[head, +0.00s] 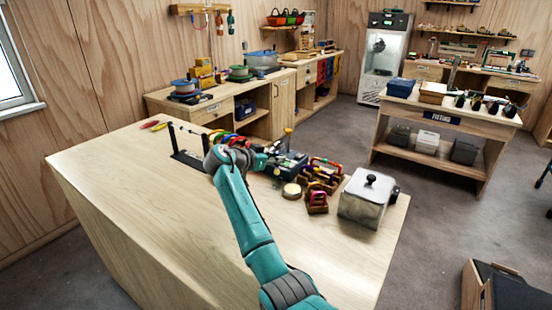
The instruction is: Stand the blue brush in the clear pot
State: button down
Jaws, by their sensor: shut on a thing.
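My teal arm reaches across the wooden bench, and its wrist bends to the right near the middle of the far half. My gripper (276,150) is small in this view, over the cluttered part of the bench beside a dark grey-blue box (291,166). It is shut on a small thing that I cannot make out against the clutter. I cannot pick out the blue brush for certain. I cannot pick out the clear pot either; it may be among the small things around the gripper or hidden behind the wrist.
A lidded metal box (366,200) stands at the bench's right end. Wooden racks of coloured gear (322,175) and a round tan disc (291,191) lie left of it. A black stand (187,160) is left of my wrist.

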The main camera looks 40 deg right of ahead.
aim_at(276, 167)
jog(key=shift+f, duration=2)
dwell(0.4)
jog(key=c, duration=1)
grip_release()
jog(key=v, duration=1.2)
